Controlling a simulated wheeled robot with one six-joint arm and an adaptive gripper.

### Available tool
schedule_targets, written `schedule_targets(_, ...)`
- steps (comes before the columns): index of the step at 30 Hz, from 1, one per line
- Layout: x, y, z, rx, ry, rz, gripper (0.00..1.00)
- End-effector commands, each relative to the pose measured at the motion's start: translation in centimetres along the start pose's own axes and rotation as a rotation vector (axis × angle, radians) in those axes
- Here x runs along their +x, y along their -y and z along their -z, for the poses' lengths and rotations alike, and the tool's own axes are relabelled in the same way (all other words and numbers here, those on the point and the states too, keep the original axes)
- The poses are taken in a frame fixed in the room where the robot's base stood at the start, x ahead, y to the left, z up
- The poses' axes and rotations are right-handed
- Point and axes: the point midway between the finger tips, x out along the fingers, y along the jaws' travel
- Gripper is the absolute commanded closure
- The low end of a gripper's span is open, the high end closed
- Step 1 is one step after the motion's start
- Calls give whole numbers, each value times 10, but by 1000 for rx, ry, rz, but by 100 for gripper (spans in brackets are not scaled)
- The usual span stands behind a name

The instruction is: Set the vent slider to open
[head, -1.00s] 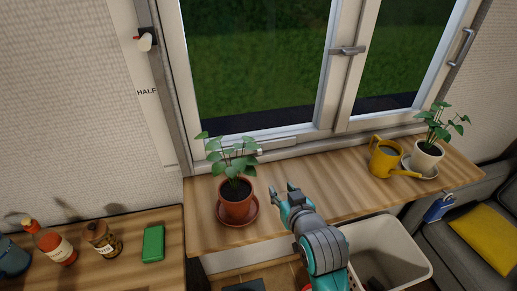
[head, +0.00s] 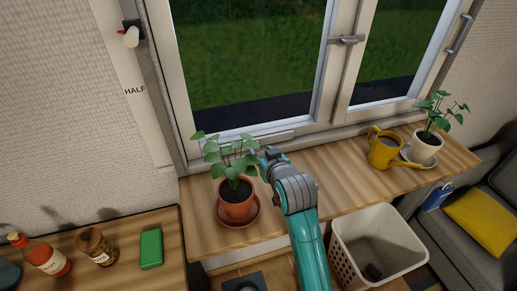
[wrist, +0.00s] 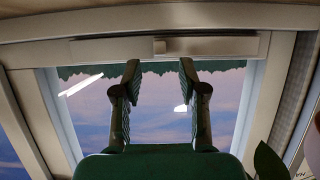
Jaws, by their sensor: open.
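A pale horizontal vent strip (head: 272,136) runs along the bottom of the window frame behind the left plant. In the wrist view the strip (wrist: 215,46) crosses the top, with a small pale slider knob (wrist: 160,47) near its middle. My gripper (head: 268,153) is at the strip, just right of the plant's leaves. In the wrist view my gripper (wrist: 160,66) is open and empty, its fingertips either side of the knob's line and just short of it. Contact cannot be told. In the head view the knob is hidden by my gripper or the leaves.
A potted plant (head: 237,200) stands close left of my gripper. A yellow watering can (head: 384,151) and a second plant (head: 424,147) are farther right. A white strip marked HALF (head: 136,105), with a red-tipped knob (head: 131,37), is on the left wall. The sill's middle is clear.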

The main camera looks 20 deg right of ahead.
Motion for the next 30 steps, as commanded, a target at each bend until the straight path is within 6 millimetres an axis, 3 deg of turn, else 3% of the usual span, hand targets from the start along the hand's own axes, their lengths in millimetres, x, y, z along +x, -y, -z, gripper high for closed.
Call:
schedule_targets(3,19,0,0,0,1,0,58)
schedule_targets(9,37,0,0,0,0,0,58)
schedule_targets(20,42,0,0,0,0,0,58)
schedule_targets(25,42,0,0,0,0,0,98)
schedule_targets(30,42,0,0,0,0,0,100)
